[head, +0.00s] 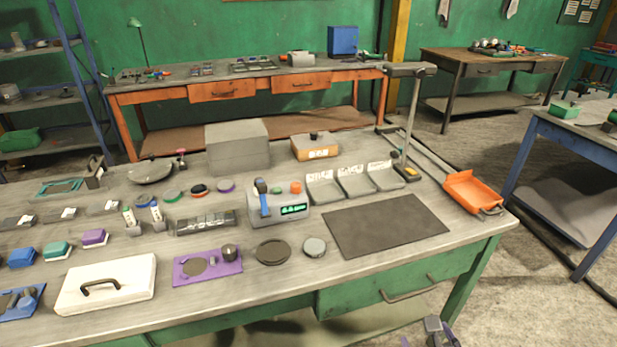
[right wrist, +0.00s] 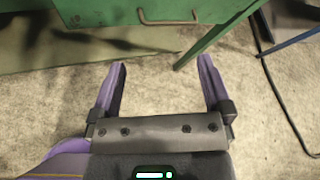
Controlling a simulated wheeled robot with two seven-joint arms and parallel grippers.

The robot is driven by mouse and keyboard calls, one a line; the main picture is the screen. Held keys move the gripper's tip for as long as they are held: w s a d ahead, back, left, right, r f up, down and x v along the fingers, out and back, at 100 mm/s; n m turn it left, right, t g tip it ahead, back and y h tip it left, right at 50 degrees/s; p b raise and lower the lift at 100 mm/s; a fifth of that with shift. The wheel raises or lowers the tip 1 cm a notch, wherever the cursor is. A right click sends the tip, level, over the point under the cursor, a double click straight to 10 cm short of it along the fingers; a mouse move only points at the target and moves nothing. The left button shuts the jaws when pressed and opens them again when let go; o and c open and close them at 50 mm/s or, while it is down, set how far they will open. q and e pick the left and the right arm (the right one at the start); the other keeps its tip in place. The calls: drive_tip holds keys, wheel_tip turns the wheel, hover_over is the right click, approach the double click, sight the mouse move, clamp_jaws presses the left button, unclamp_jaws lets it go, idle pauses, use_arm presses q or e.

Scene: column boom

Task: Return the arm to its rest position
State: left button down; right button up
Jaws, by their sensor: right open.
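My right gripper (head: 432,333) shows at the bottom edge of the head view, low in front of the bench's green drawer side and partly cut off. In the right wrist view the same gripper (right wrist: 162,63) has its two purple fingers wide apart, with only floor between them. It holds nothing. The column boom (head: 410,70) stands at the bench's back right: a thin upright post on a dark base with yellow, topped by a grey horizontal arm. My gripper is well apart from it. My left gripper is in neither view.
The workbench (head: 460,238) carries a dark mat (head: 385,224), grey bins, a grey device (head: 278,210), a white case (head: 107,284) and an orange tray (head: 472,190) at its right end. The drawer handle (right wrist: 168,20) is ahead of my fingers.

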drive_tip(key=s+d+f+m+g+h, duration=0.3)
drive_tip(key=s+d+f+m+g, duration=0.4)
drive_tip(key=s+d+f+m, duration=1)
drive_tip(key=s+d+f+m+g+h, duration=0.1)
drive_tip(key=s+d+m+g, duration=0.2)
drive_tip(key=s+m, duration=0.6)
drive_tip(key=s+d+m+g, duration=0.2)
drive_tip(key=s+d+m, duration=0.1)
drive_tip(key=s+m, duration=0.6)
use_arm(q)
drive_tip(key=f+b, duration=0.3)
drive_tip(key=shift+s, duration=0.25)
use_arm(e)
drive_tip(key=a+f+m+y, duration=0.1)
drive_tip(key=a+f, duration=0.2)
drive_tip(key=a, duration=0.6)
drive_tip(key=a+f+y, duration=0.2)
drive_tip(key=a+f, duration=0.1)
drive_tip(key=a, duration=0.6)
drive_tip(key=a+f+m+y, duration=0.1)
drive_tip(key=a+f, duration=0.2)
drive_tip(key=a, duration=0.6)
drive_tip(key=shift+s+f+m+y, duration=0.2)
drive_tip(key=shift+f+m+y, duration=0.1)
drive_tip(key=shift+f+y, duration=0.1)
